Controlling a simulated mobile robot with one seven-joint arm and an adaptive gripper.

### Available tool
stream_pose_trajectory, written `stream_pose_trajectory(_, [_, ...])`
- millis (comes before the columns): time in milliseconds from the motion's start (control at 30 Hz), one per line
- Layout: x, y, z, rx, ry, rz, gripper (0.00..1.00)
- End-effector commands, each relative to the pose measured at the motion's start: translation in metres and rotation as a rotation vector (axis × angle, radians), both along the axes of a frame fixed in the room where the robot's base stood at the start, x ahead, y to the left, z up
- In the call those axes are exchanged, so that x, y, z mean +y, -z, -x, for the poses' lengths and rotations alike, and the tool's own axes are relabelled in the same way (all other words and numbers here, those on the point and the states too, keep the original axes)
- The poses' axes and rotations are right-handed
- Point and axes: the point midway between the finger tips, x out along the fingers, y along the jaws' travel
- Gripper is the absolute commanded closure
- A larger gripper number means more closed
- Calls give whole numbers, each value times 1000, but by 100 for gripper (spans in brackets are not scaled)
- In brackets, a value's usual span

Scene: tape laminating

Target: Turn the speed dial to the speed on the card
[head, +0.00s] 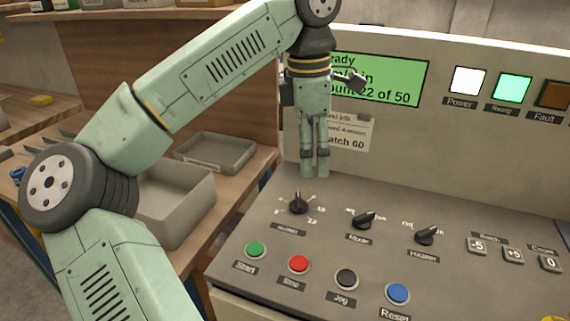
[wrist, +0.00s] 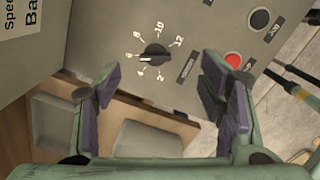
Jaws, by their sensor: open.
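The speed dial (head: 298,205) is a black knob at the left of the sloping panel. In the wrist view the dial (wrist: 156,55) has numbers from 2 to 12 around it, and its pointer appears to face about 6. The card (head: 352,134) on the upright face is partly hidden by my gripper; "atch 60" is readable, its speed is not. A corner of the card (wrist: 18,18) shows in the wrist view, cut off. My gripper (head: 314,174) is open and empty above and slightly behind the dial, apart from it. Its fingers (wrist: 160,88) are spread in the wrist view.
Mode (head: 364,220) and heater (head: 426,235) knobs sit right of the dial. Green start (head: 255,250), red stop (head: 299,264), black jog (head: 346,278) and blue reset (head: 397,293) buttons are in front. Grey trays (head: 184,205) stand left of the machine.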

Motion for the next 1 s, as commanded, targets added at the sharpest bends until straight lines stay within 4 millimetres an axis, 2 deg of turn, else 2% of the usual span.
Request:
stream_pose_trajectory(67, [12,-2,-1,11,-19,-53,37])
stream_pose_trajectory(167, [17,3,-1,18,-25,-73,37])
stream_pose_trajectory(367, [16,31,-1,19,-23,-69,37])
stream_pose_trajectory(700, [16,90,-1,19,-24,-69,37])
stream_pose_trajectory(833, [16,102,-1,17,-24,-70,37])
stream_pose_trajectory(1000, [15,107,-1,17,-24,-70,37])
